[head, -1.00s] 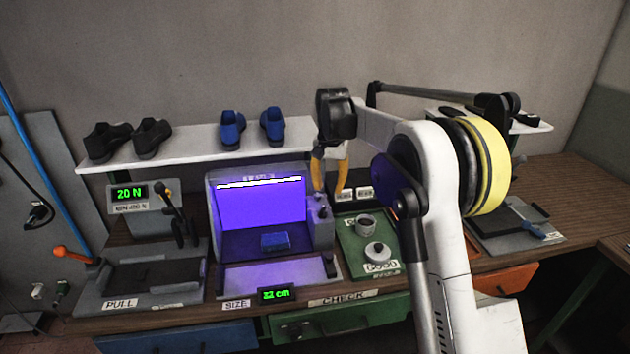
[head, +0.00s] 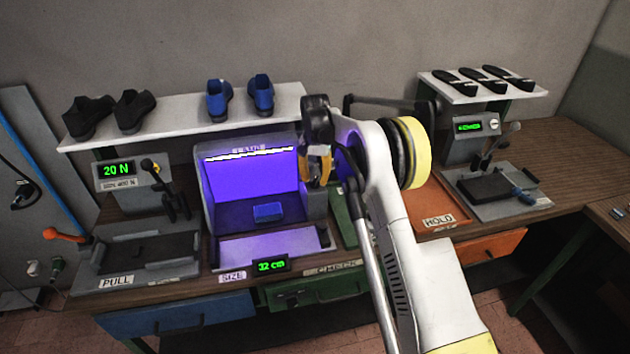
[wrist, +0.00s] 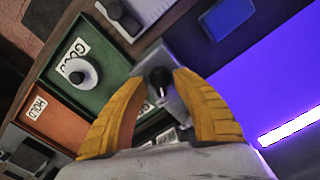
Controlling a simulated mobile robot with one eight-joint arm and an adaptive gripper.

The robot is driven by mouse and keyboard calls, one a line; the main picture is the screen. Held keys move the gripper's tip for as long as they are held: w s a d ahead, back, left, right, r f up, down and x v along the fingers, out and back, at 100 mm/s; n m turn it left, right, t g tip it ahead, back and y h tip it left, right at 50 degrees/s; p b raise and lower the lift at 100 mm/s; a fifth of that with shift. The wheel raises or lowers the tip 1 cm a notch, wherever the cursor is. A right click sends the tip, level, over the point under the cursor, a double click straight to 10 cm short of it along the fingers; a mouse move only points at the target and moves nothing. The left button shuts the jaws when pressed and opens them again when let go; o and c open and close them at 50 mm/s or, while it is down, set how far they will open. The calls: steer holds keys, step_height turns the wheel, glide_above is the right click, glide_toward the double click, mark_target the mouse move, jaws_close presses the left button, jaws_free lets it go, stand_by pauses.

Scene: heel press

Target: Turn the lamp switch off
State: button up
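The lamp booth (head: 209,190) glows purple inside, with a bright white lamp strip (head: 250,154) along its top. The lamp switch, a small lever with a black knob (wrist: 160,77), is on the grey housing (wrist: 178,98) beside the booth in the wrist view. My gripper (head: 318,168) is at the booth's right side, in front of that housing. In the wrist view its yellow fingers (wrist: 159,82) are apart, one on each side of the knob. I cannot tell whether they touch it. In the head view the switch is hidden behind my gripper.
A blue block (head: 267,212) lies inside the booth. A shelf (head: 180,132) with shoes runs above. The green tray (wrist: 62,103) and orange HOLD tray (head: 458,208) lie to the right. A lever press (head: 490,165) stands farther right.

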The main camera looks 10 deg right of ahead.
steer(key=shift+f, duration=0.3)
jaws_close()
steer(key=shift+n, duration=0.3)
steer(key=n+b, duration=0.2)
steer(key=n, duration=0.3)
steer(key=n+b, duration=0.1)
steer(key=n, duration=0.5)
steer(key=shift+n, duration=0.3)
